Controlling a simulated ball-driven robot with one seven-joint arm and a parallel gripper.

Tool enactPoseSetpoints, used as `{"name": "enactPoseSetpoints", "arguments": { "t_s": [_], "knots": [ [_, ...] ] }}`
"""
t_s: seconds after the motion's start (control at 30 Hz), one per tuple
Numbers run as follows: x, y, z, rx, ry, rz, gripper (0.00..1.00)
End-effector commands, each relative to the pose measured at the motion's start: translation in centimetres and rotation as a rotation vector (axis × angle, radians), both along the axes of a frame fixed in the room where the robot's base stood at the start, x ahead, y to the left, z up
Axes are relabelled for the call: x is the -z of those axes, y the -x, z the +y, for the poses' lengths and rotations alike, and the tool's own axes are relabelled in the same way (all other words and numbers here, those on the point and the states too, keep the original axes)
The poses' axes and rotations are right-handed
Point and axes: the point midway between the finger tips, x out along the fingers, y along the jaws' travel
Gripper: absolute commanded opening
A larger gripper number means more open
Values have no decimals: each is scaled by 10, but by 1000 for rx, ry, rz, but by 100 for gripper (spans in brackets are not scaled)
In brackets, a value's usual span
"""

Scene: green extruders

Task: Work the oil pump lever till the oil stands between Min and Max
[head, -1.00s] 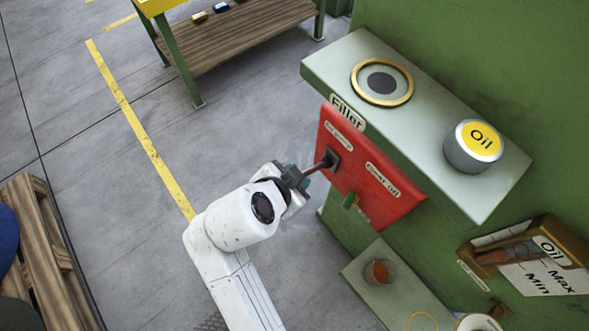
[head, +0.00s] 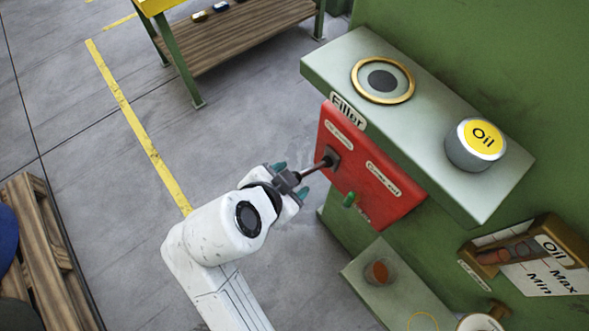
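The oil pump lever (head: 316,168) is a dark grey rod with a thicker handle, sticking out leftward from a slot in the red panel (head: 385,180). My gripper (head: 290,181) is at the handle, its teal fingertips spread on either side of it. They look open, with the handle between them. The oil gauge (head: 505,252) is at the lower right, a brown-framed window with reddish oil, beside a white plate marked Oil, Max and Min (head: 550,276). The exact oil level is too small to read.
A grey Oil can with a yellow lid (head: 475,145) and a gold-rimmed round filler (head: 383,79) are on the green machine's top.

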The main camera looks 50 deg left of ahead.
Motion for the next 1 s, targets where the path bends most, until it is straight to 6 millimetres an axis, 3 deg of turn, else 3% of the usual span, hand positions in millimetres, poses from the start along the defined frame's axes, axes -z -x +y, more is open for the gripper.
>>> {"name": "enactPoseSetpoints", "arguments": {
  "t_s": [0.3,0.53,0.83,1.0],
  "knots": [
    [-41,36,-10,-2,-4,-3,57],
    [-50,45,-14,-1,-2,0,57],
    [-48,44,-14,4,3,-5,58],
    [-13,38,-10,102,63,-119,58]
  ]
}}
